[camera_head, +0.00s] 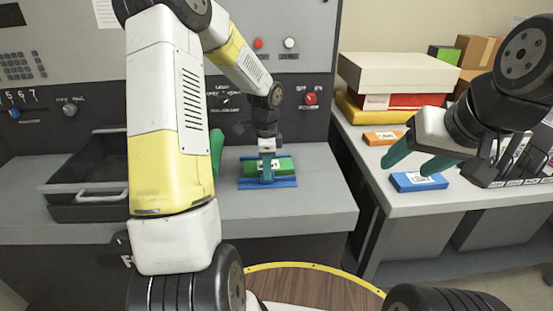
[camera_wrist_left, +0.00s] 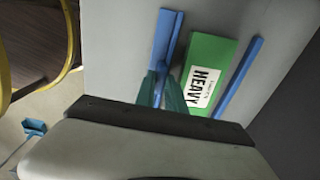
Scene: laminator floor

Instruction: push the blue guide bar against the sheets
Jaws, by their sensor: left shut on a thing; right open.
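The near blue guide bar (camera_head: 282,183) lies along the front side of a green pack (camera_head: 279,166) on the grey machine table. In the left wrist view the guide bar (camera_wrist_left: 166,35) is on the left of the green pack (camera_wrist_left: 208,55), labelled HEAVY, with a narrow gap between them. A second blue bar (camera_wrist_left: 240,75) runs along the pack's other side. My left gripper (camera_wrist_left: 160,88) is shut on the near guide bar; it shows from above in the head view (camera_head: 267,162). My right gripper (camera_head: 412,160) is open and empty above the right-hand table.
A black tray (camera_head: 85,206) with a grey handle stands on the left. The right-hand table (camera_head: 400,205) holds a blue pack (camera_head: 408,185), an orange pack (camera_head: 380,137) and stacked boxes (camera_head: 395,75). The machine table is bare right of the guide bars.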

